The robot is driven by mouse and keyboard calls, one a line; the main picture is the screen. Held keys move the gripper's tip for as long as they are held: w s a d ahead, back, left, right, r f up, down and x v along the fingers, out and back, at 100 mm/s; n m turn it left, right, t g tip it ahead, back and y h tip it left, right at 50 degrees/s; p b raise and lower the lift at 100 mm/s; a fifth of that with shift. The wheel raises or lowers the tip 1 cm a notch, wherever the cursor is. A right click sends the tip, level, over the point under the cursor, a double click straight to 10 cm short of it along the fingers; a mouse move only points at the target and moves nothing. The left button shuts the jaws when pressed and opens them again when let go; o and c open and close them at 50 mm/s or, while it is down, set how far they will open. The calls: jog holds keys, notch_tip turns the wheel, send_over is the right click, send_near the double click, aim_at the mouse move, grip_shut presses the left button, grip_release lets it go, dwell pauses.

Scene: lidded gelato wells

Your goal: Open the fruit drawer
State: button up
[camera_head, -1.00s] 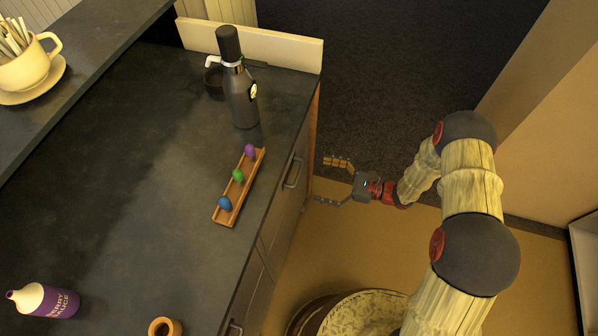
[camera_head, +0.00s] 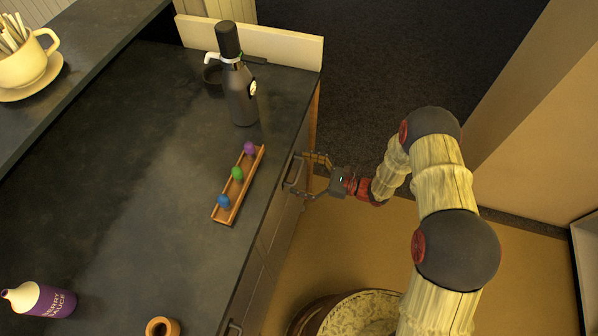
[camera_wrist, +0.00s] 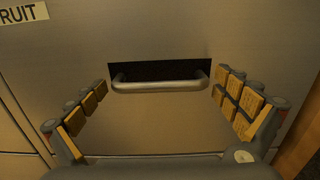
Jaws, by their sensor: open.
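The fruit drawer (camera_wrist: 160,130) is a plain grey-brown front with a "FRUIT" label (camera_wrist: 22,13) at the upper left in the wrist view. Its metal bar handle (camera_wrist: 160,86) runs across in front of a dark recess. In the head view the drawer front looks flush with the counter side. My gripper (camera_wrist: 161,90) is open, its padded fingers to the left and right of the handle, with gaps visible between pads and bar. In the head view my gripper (camera_head: 299,173) is at the counter side by the handle, which its fingers partly hide.
The dark counter (camera_head: 130,170) holds a dispenser bottle (camera_head: 240,95), a wooden rack (camera_head: 240,186) with coloured egg-shaped pieces, a sauce bottle (camera_head: 40,299) and a wooden ring (camera_head: 163,327). A round bin (camera_head: 350,312) stands on the floor.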

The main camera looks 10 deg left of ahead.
jog(key=shift+c, duration=0.7)
jog(key=shift+w+d, duration=0.1)
jog(key=c, duration=1.3)
